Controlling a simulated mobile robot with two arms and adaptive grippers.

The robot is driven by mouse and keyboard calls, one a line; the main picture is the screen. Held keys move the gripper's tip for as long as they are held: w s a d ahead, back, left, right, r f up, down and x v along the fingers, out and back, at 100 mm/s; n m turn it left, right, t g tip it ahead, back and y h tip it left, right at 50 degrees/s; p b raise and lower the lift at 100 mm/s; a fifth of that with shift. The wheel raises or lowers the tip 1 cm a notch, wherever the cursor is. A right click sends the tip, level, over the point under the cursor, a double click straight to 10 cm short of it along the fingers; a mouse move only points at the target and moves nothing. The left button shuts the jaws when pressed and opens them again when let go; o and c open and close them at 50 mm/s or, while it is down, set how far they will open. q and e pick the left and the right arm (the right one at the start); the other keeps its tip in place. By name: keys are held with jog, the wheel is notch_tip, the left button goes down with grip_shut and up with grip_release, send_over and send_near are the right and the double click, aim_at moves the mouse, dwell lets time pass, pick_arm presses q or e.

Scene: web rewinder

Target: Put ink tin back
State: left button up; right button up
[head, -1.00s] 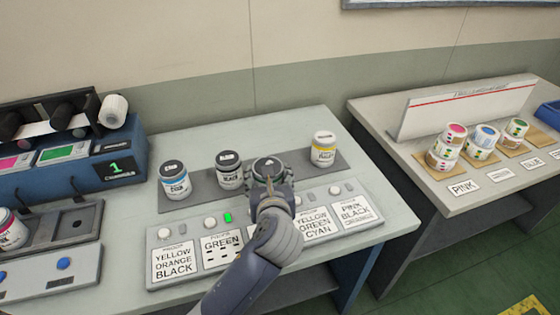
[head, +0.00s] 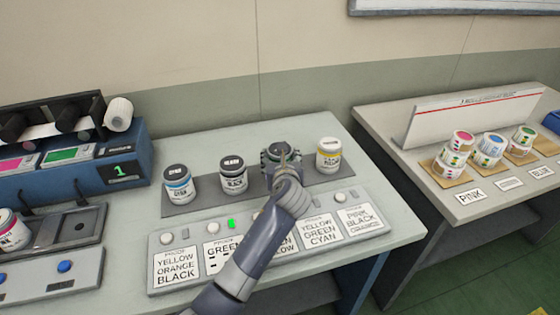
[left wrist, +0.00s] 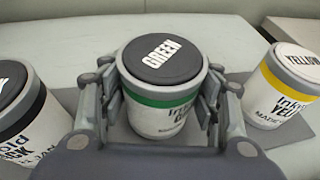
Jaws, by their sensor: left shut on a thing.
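The green ink tin (left wrist: 160,85), white with a dark lid and a green band, sits between the fingers of my left gripper (left wrist: 160,105), which is shut on it. In the head view the gripper (head: 280,165) covers most of the tin, and its dark lid (head: 281,150) shows above. The tin is upright over the dark grey mat (head: 204,190), between the black tin (head: 233,176) and the yellow tin (head: 328,155). I cannot tell whether its base touches the mat. A cyan tin (head: 178,184) stands at the left end. My right gripper is not in view.
A panel with buttons and proof cards (head: 172,268) runs along the front of the mat. A blue machine (head: 122,160) and a pink tin (head: 8,229) are at the left. Another table (head: 445,200) at the right holds several colour-printed rolls (head: 490,150).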

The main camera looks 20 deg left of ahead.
pick_arm(q)
jog(key=shift+f, duration=0.15)
jog(key=o, duration=1)
jog(key=shift+f, duration=0.2)
jog(key=o, duration=0.4)
jog(key=shift+r, duration=0.15)
jog(key=p+v, duration=0.1)
jog(key=v, duration=1.1)
